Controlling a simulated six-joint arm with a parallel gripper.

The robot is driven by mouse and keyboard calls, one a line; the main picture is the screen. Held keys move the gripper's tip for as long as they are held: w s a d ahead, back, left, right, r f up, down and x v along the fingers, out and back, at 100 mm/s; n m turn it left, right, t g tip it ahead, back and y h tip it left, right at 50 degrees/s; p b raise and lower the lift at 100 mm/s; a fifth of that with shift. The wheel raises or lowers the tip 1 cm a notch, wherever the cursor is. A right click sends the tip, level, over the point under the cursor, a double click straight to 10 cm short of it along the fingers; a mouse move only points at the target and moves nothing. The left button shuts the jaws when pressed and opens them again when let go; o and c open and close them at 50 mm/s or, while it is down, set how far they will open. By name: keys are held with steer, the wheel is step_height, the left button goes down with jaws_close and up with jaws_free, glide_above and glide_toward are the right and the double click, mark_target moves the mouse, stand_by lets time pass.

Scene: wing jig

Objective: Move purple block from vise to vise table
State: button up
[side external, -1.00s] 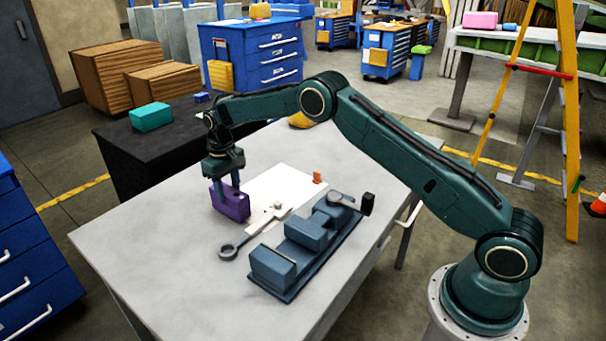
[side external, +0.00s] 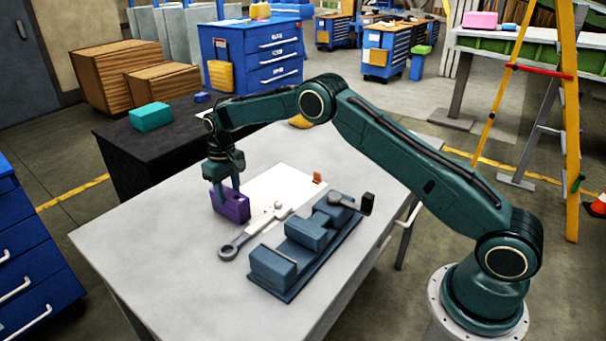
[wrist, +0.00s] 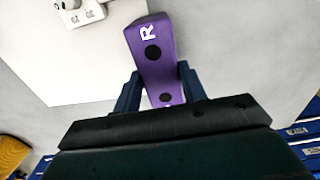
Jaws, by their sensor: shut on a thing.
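The purple block (side external: 231,206) is at the far left part of the grey vise table (side external: 150,234), beside the white sheet. My gripper (side external: 228,186) is shut on it from above, with a finger on either side. In the wrist view the purple block (wrist: 152,62) shows a white letter R and dark round holes between my gripper's fingers (wrist: 160,92). The block's underside is hidden, so I cannot tell whether it touches the table. The blue-grey vise (side external: 305,240) stands on the table to the right of the block, apart from it, with its jaw gap empty of purple.
A white sheet (side external: 285,186) lies beside the block, with a grey wrench-like tool (side external: 250,236) across its near edge. A small orange piece (side external: 317,177) stands at the sheet's far corner. A black bench (side external: 130,165) with a teal block (side external: 151,117) is behind. The table's near left is clear.

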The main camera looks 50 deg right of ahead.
stand_by(0.3)
steer(key=o, duration=1.3)
steer(key=shift+f, duration=0.1)
steer(key=shift+c, duration=0.2)
step_height(320, 180, up, 14)
